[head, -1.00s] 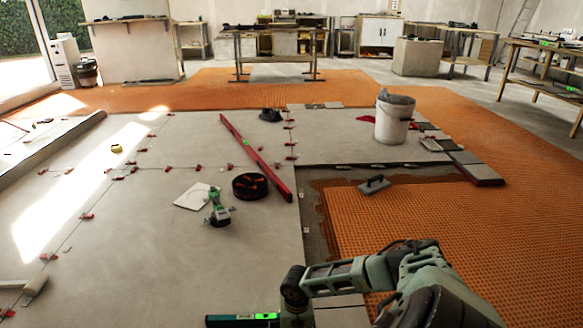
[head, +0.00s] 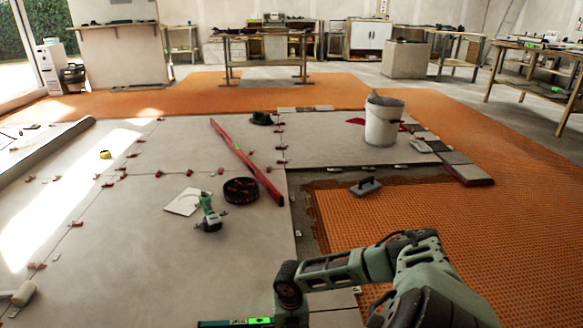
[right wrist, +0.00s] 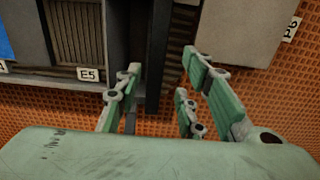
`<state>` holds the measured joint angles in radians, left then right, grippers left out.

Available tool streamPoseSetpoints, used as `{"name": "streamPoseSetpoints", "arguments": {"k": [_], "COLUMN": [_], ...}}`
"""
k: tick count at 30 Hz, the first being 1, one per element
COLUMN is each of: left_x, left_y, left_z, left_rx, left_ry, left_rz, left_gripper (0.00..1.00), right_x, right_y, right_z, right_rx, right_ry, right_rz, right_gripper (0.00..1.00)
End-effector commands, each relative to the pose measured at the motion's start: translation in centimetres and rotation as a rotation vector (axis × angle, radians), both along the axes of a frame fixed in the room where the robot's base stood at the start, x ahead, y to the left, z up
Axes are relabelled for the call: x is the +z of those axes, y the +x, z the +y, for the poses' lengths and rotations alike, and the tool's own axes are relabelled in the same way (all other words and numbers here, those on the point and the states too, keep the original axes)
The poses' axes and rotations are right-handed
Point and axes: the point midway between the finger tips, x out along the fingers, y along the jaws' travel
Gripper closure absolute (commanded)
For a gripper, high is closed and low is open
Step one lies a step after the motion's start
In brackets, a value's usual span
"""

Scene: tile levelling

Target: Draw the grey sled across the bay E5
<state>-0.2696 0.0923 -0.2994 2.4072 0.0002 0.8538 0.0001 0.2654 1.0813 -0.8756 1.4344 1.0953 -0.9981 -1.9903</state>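In the right wrist view the label E5 (right wrist: 88,74) sits on the front edge of a bay with a slatted floor (right wrist: 75,28). My right gripper (right wrist: 160,92) is open, its green fingers spread apart below a dark grey upright piece (right wrist: 160,45). Nothing shows held between the fingers. A flat grey block (right wrist: 243,30) lies right of the fingers, beside a label P6 (right wrist: 292,28). I cannot tell which grey piece is the sled. In the head view my right arm reaches leftward at the bottom, its gripper out of frame. My left gripper is not in view.
In the head view a red straightedge (head: 245,160), a black round container (head: 240,190) and a green tool (head: 209,215) lie on grey tiles. A white bucket (head: 382,122) stands farther back. A trowel (head: 366,187) lies near the open orange matting (head: 400,215).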

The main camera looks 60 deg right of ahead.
Motion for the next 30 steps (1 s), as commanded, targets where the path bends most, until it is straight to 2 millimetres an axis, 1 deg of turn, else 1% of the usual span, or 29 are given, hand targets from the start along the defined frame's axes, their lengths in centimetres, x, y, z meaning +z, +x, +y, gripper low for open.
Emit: {"name": "streamPoseSetpoints", "arguments": {"k": [1, 6, 9, 12, 15, 18, 30], "left_x": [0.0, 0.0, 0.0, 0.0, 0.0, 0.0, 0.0], "left_y": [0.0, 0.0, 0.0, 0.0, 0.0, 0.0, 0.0], "left_z": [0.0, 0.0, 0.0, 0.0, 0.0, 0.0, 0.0], "left_rx": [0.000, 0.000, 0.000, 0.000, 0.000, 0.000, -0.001], "left_ry": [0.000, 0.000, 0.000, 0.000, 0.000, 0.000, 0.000], "left_rz": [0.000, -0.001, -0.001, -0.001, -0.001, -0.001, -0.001], "left_gripper": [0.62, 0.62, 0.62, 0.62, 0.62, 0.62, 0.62], "right_x": [1.3, 4.9, 6.6, 7.8, 8.5, 8.7, 8.7], "right_y": [0.0, 0.0, -0.1, -0.1, -0.2, -0.2, -0.1], "right_z": [-0.2, -0.2, -0.1, -0.1, -0.1, 0.0, -0.1], "right_rx": [0.002, 0.000, 0.000, -0.001, -0.002, -0.002, -0.002], "right_ry": [-0.003, -0.002, -0.002, -0.002, -0.002, 0.000, 0.000], "right_rz": [-0.001, -0.001, 0.001, 0.002, 0.004, 0.004, 0.004], "right_gripper": [0.64, 0.64, 0.64, 0.64, 0.64, 0.64, 0.64]}}
